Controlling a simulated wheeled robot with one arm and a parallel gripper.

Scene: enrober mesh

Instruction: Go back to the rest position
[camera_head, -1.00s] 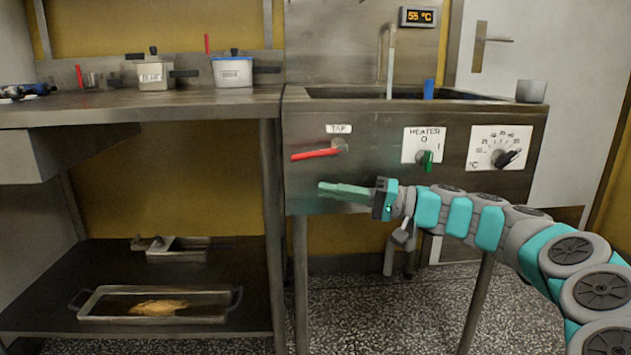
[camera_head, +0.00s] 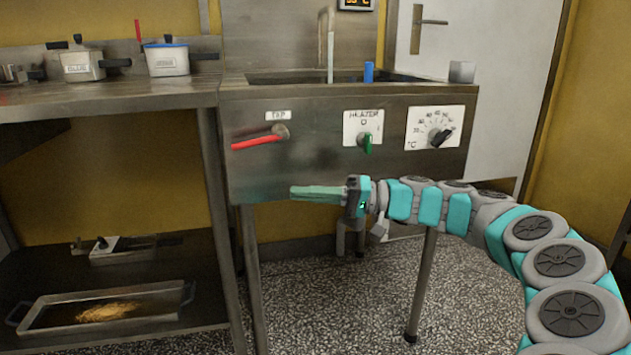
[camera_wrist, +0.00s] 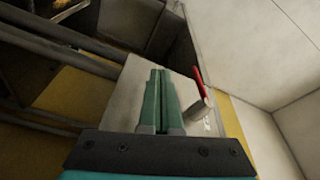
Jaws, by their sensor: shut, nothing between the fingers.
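My gripper (camera_head: 292,192) is shut and empty. It points left in the head view, in front of the lower edge of the steel sink unit (camera_head: 215,165) and below the red tap lever (camera_head: 258,141). In the wrist view the two green fingers (camera_wrist: 160,75) lie side by side, closed together. The red lever (camera_wrist: 199,82) shows just right of them there, apart from the fingers. My arm reaches in from the lower right of the head view.
The sink unit carries a green heater knob (camera_head: 366,143) and a black temperature dial (camera_head: 441,137). A steel counter (camera_head: 110,103) with two pots stands left. Its lower shelf holds a tray (camera_head: 40,322) with golden crumbs. Speckled floor (camera_head: 330,310) is open below my arm.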

